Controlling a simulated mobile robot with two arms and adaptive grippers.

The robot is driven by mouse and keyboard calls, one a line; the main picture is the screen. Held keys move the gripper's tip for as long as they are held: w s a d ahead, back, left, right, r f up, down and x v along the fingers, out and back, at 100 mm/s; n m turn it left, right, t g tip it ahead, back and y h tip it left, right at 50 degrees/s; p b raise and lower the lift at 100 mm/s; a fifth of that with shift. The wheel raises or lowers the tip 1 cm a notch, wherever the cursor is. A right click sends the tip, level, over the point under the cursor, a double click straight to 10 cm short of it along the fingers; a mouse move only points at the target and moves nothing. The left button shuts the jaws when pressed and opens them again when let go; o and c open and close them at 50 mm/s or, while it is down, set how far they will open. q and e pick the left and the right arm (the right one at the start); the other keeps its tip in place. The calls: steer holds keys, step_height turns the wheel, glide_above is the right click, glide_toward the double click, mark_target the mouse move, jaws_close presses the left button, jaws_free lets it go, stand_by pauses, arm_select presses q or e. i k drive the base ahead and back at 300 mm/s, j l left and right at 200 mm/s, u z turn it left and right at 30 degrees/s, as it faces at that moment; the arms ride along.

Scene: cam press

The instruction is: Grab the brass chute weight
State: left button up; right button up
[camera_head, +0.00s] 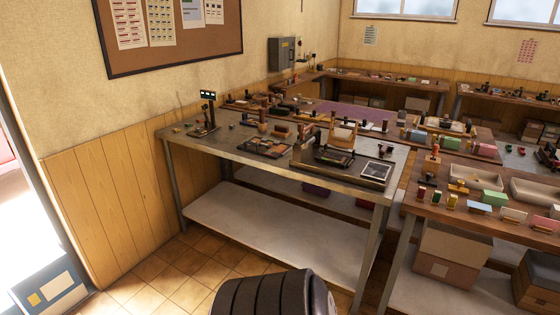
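I cannot pick out the brass chute weight for certain; the small items on the benches are too small to tell. The grey metal bench (226,153) in the middle carries a dark press-like machine (331,157) with a tan upright part (343,136). Small yellowish pieces (177,129) lie near the bench's left end, by a small dark stand (208,112). Neither of my grippers is in view.
A wooden bench (480,228) at right holds pale trays (474,178) and several coloured blocks. Cardboard boxes (452,258) sit beneath it. A white lower shelf (265,228) runs under the metal bench. Tiled floor (190,280) lies in front. A blue box (50,290) stands lower left.

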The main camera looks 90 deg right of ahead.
mark_target(458, 188)
steer(key=z, duration=4.05)
steer(key=i+j+z, duration=0.3)
steer(key=i+j, duration=0.15)
steer(key=i, duration=0.2)
